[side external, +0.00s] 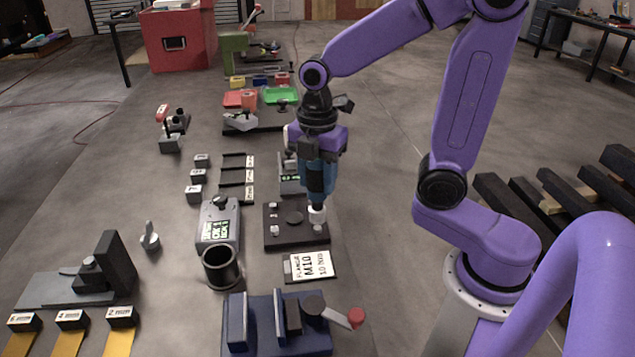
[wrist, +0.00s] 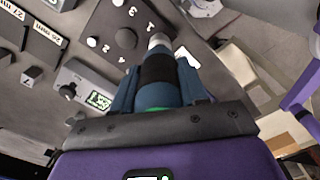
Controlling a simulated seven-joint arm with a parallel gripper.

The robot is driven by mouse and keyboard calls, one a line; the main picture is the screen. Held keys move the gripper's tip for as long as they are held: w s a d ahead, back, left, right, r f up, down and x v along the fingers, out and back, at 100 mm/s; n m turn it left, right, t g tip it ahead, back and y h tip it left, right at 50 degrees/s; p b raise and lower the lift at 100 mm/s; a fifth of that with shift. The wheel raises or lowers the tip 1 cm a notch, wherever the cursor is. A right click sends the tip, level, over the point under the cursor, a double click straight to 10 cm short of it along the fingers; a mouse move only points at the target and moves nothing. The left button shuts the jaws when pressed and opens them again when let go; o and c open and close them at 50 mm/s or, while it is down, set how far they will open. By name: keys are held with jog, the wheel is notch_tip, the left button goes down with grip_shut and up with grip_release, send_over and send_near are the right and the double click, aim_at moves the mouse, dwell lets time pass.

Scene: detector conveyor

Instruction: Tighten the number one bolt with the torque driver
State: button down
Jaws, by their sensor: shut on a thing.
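My gripper (side external: 318,160) is shut on the torque driver, a blue and black tool with a pale metal socket tip (side external: 317,214). In the wrist view the driver (wrist: 158,72) points away from my gripper (wrist: 155,95). The driver is roughly upright over the right side of a dark flange plate (side external: 288,240). In the wrist view the plate (wrist: 128,28) carries the numerals 1 to 4, and the socket is close to the 1. The bolt at the socket is mostly hidden, so I cannot tell whether they touch. Other pale bolts (side external: 273,206) sit at the plate's left side.
A blue fixture with a red-knobbed lever (side external: 275,325) stands nearer the camera. Floor right of the plate is clear.

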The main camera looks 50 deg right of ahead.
jog(key=shift+r, duration=1.4)
